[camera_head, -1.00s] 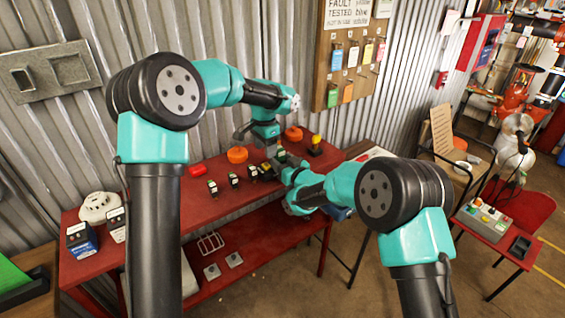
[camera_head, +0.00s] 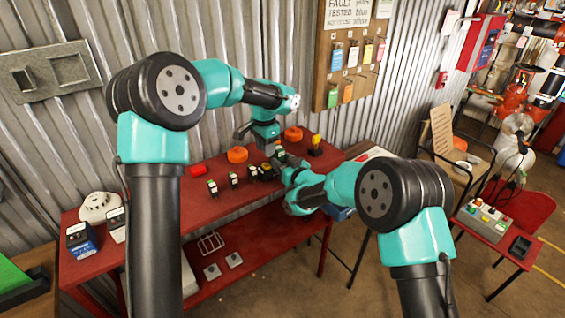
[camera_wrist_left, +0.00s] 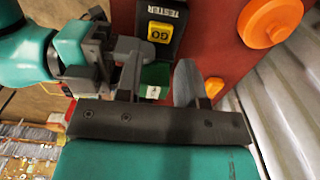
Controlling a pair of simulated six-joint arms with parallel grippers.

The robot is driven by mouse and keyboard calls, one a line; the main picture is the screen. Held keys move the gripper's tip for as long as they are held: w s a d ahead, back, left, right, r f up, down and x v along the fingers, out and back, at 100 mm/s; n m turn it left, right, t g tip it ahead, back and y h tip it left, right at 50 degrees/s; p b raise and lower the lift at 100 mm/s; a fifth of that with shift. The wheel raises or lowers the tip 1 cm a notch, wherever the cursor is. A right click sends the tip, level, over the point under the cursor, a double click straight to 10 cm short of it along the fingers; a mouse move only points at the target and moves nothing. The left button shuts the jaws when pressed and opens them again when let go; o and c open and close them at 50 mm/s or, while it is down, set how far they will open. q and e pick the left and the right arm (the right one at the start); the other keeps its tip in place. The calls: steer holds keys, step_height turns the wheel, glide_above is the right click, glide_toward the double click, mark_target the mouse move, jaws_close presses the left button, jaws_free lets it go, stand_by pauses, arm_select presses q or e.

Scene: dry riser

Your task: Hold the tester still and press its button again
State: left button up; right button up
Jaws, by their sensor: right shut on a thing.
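The tester (camera_wrist_left: 162,32) is a black box with a yellow GO button (camera_wrist_left: 159,32), at the top of the left wrist view. In the head view the tester (camera_head: 266,173) stands on the red table, partly hidden by the arms. A green part with a small white label (camera_wrist_left: 155,78) shows just below it; I cannot tell whether it belongs to the tester. My right gripper (camera_wrist_left: 132,50) comes in from the left and is shut at the tester's near side; the contact is partly hidden. My left gripper (camera_wrist_left: 158,85) is above the table, fingers apart, with the green part showing between them.
An orange disc (camera_wrist_left: 270,18) lies beside the tester, towards the corrugated wall. Several small black units, such as one unit (camera_head: 212,188), and a red cylinder (camera_head: 198,170) are to the left. A yellow-topped black device (camera_head: 316,146) stands to the right.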

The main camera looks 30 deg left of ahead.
arm_select(q)
jaws_close()
stand_by(1.3)
